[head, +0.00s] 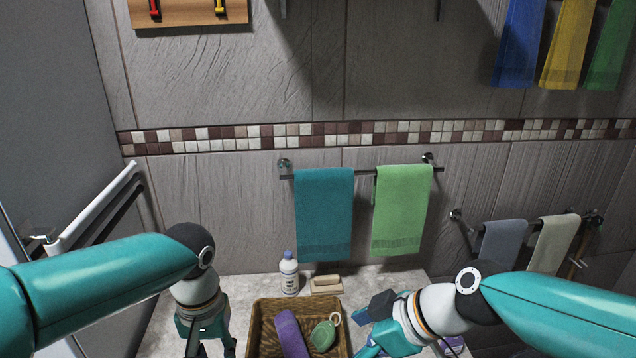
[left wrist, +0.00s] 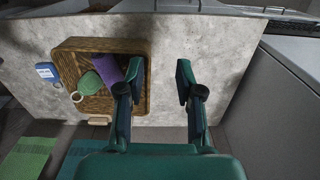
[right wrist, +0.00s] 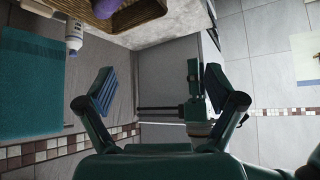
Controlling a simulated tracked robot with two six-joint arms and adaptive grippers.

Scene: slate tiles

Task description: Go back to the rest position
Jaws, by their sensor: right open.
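My left gripper (head: 208,345) hangs at the lower left of the head view, left of the wicker basket (head: 255,335). In the left wrist view its two fingers (left wrist: 157,85) stand apart with nothing between them, beside the basket (left wrist: 145,92). My right gripper (head: 370,345) is low in the head view, right of the basket and partly cut off by the frame. In the right wrist view its fingers (right wrist: 160,88) are spread wide and empty. Both arms are bent over the counter.
The basket holds a purple item (head: 290,335) and a green item (head: 322,337) with a ring. Teal (head: 324,210) and green towels (head: 400,208) hang on the wall. A white rail (head: 95,205) is at left.

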